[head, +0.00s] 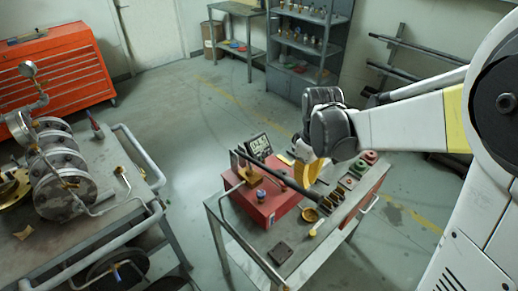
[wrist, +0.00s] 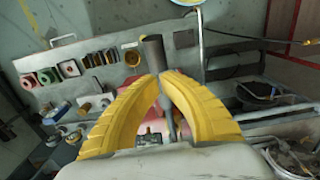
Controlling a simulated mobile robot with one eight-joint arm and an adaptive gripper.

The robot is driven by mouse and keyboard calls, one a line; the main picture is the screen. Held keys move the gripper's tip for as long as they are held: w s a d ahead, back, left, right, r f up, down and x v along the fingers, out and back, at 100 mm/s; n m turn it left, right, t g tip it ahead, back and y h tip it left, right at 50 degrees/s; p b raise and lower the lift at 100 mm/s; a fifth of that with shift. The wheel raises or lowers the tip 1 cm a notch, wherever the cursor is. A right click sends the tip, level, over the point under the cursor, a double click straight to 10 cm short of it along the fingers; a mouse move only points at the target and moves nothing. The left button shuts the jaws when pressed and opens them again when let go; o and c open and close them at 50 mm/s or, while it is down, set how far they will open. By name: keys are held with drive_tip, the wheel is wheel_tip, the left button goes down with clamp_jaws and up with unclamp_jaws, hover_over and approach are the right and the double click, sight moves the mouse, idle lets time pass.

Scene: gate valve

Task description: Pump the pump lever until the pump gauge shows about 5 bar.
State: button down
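The pump is a red box (head: 268,205) on a grey table, with a dark pump lever (head: 290,180) slanting over it from upper left to lower right. The lever's thick end also shows in the wrist view (wrist: 153,52). My gripper (head: 306,184) has yellow fingers at the lever's outer part. In the wrist view its fingertips (wrist: 160,80) close around the lever, whose thin rod shows between the fingers. The exact contact is partly hidden.
Several small parts in coloured holders (head: 355,175) lie along the table's right side. A pipe rig (head: 65,175) stands on a bench at left. Open floor lies between the bench and table.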

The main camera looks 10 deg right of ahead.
drive_tip(key=shift+f, duration=0.1)
idle(0.6)
drive_tip(key=shift+f+b, duration=1.3)
drive_tip(key=shift+f, duration=0.15)
drive_tip(key=shift+r, duration=0.2)
drive_tip(key=shift+r, duration=0.1)
drive_tip(key=shift+r+p, duration=1.2)
drive_tip(key=shift+r, duration=0.1)
wheel_tip(320, 180, up, 5)
drive_tip(key=p, duration=0.3)
drive_tip(key=shift+p, duration=0.4)
